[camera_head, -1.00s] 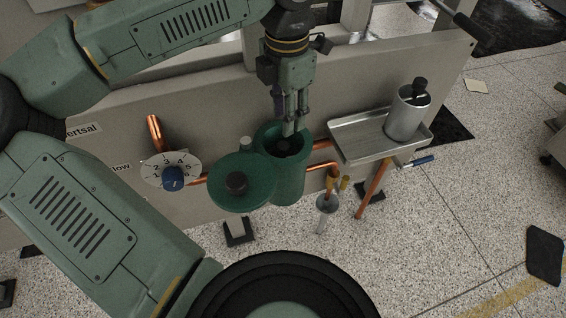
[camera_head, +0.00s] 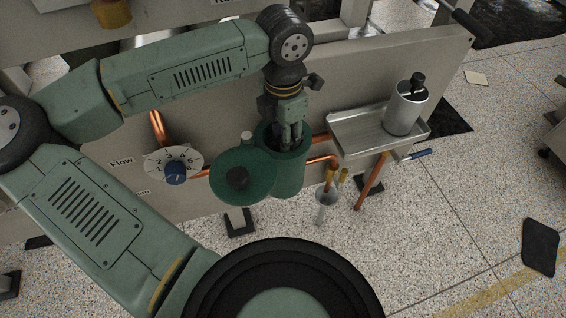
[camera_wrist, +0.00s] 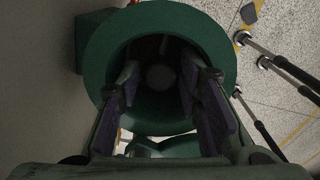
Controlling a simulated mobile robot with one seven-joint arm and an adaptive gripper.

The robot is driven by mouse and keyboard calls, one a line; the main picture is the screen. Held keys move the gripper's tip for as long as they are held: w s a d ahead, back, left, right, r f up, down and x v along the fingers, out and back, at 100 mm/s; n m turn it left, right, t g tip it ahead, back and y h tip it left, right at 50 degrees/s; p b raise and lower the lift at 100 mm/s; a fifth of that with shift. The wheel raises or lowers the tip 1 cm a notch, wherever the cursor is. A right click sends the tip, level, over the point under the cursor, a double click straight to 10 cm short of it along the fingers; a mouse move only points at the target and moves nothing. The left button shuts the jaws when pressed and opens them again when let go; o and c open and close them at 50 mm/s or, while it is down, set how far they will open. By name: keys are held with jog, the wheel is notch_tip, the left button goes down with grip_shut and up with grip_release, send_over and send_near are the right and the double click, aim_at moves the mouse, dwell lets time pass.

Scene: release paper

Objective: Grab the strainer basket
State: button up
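My gripper (camera_head: 290,143) points down into the mouth of a green cylindrical housing (camera_head: 290,180). In the wrist view my gripper (camera_wrist: 163,85) has its two fingers spread apart, inside the green rim (camera_wrist: 105,50). Between them, deep in the dark bore, is a faint round grey shape (camera_wrist: 160,77). It may be the top of a strainer basket, but it is too dark to be sure. No finger visibly touches it. A silver cylinder (camera_head: 404,112) with a black knob on top stands upright on a metal tray; I cannot tell whether it is a strainer basket too.
The round green lid (camera_head: 222,188) with a black knob sits swung aside, left of the housing mouth. A flow dial (camera_head: 175,166) is on the grey panel further left. The metal tray (camera_head: 350,140) and copper pipes (camera_head: 370,185) are to the right.

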grip_shut()
jog(key=shift+r, duration=0.1)
dwell(0.7)
